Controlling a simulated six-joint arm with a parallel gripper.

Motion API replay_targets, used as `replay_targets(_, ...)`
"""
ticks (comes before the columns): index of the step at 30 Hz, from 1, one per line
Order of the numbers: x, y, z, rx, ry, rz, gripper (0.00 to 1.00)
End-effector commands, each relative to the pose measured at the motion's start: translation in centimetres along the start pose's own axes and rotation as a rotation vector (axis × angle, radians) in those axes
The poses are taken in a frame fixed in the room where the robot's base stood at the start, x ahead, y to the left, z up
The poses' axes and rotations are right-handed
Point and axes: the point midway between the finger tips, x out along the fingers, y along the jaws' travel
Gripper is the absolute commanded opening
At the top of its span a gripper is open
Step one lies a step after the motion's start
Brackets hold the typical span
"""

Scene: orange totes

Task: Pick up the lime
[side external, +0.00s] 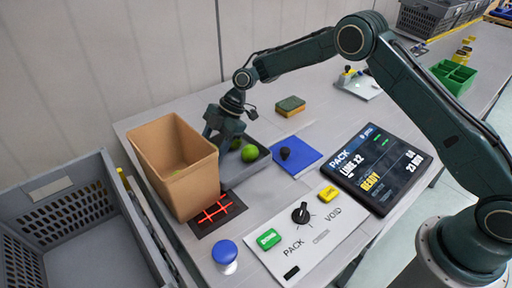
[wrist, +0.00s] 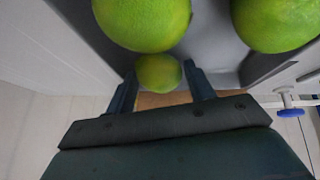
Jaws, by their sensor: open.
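In the side view a green lime (side external: 249,153) lies in a dark grey tray (side external: 258,165), with another lime (side external: 236,143) partly hidden behind it by my gripper. My gripper (side external: 212,132) is low at the tray's left end, beside the cardboard box. In the wrist view my gripper (wrist: 162,88) is open, and a small-looking lime (wrist: 160,72) shows between its fingertips. I cannot tell whether the fingers touch it. Two larger-looking limes show at the top, one on the left (wrist: 142,20) and one on the right (wrist: 277,22), both cut by the frame edge.
An open cardboard box (side external: 180,170) stands close left of the tray. A blue mat (side external: 296,155) with a dark round object and a sponge (side external: 291,106) lie to the right. A control panel (side external: 300,235) and a screen reading "LIME x2" (side external: 377,168) are in front. A grey crate (side external: 65,190) is at left.

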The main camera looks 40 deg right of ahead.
Motion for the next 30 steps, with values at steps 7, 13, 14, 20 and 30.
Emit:
replay_targets(7,0.00,0.02,0.00,0.000,0.000,0.001,0.54)
replay_targets(13,-0.01,0.02,0.01,0.000,0.000,0.001,0.54)
replay_targets(14,-0.02,0.02,0.01,0.000,0.000,0.001,0.50)
replay_targets(20,-0.03,0.03,0.00,0.000,0.000,0.001,0.25)
replay_targets(30,-0.33,0.10,-0.19,-0.001,0.001,0.002,0.25)
